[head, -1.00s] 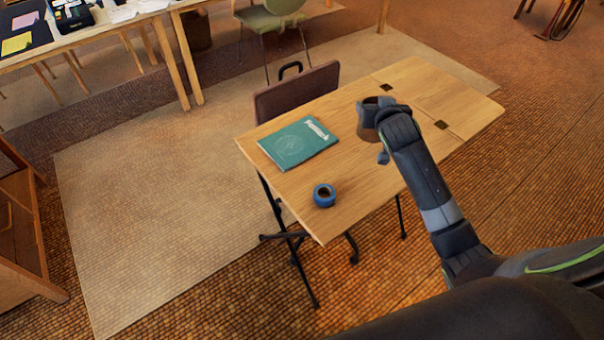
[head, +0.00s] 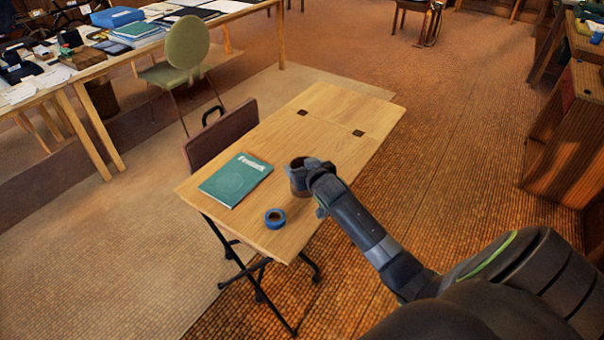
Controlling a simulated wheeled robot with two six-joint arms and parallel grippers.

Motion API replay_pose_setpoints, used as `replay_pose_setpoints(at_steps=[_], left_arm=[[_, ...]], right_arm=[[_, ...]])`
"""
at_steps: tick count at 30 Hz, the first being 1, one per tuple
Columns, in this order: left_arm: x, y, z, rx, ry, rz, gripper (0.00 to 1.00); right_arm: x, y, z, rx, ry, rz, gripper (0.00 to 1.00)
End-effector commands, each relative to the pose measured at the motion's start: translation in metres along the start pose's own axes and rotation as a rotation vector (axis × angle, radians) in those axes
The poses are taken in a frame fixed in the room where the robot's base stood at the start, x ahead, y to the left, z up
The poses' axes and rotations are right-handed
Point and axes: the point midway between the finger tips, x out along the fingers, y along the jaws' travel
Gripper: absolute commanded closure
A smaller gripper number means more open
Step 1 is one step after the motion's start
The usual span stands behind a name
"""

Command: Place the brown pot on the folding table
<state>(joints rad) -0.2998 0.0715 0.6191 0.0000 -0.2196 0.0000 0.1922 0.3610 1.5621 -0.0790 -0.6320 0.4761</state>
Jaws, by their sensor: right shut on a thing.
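The brown pot (head: 297,180) is small and dark brownish, seen over the middle of the folding table (head: 333,150). My right gripper (head: 313,170) is shut on its right side and hides part of it. The pot looks upright. I cannot tell whether its base touches the tabletop or hangs just above. The folding table has a light wood top, dark hinges and black legs. My left gripper is not in view.
A teal book (head: 236,180) lies left of the pot, and a blue tape roll (head: 275,218) lies in front of it. The table's far end is clear. A green chair (head: 187,50) stands behind.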

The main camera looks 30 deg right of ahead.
Motion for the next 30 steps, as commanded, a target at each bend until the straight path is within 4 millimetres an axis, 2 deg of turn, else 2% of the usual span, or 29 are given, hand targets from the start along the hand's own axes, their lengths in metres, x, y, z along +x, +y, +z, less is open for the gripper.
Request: replay_pose_setpoints(at_steps=[1,5,16,17,18,22,30], left_arm=[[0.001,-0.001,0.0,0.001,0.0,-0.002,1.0],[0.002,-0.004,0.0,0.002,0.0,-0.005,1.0],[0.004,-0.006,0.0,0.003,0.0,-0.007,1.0],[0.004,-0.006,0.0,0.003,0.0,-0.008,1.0],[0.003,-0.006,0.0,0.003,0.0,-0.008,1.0],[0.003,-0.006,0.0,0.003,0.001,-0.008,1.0],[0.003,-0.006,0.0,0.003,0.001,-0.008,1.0]], right_arm=[[0.004,0.0,0.008,0.001,-0.001,0.0,0.75],[0.008,0.0,0.02,-0.001,0.0,0.0,0.75],[0.01,0.0,0.023,-0.001,0.002,0.0,0.75],[0.01,0.0,0.025,-0.001,0.0,0.0,0.26],[0.01,0.0,0.024,-0.001,0.0,0.0,0.21],[0.01,0.0,0.024,-0.001,-0.001,0.001,0.06],[0.009,0.0,0.023,-0.001,0.0,0.001,0.06]])
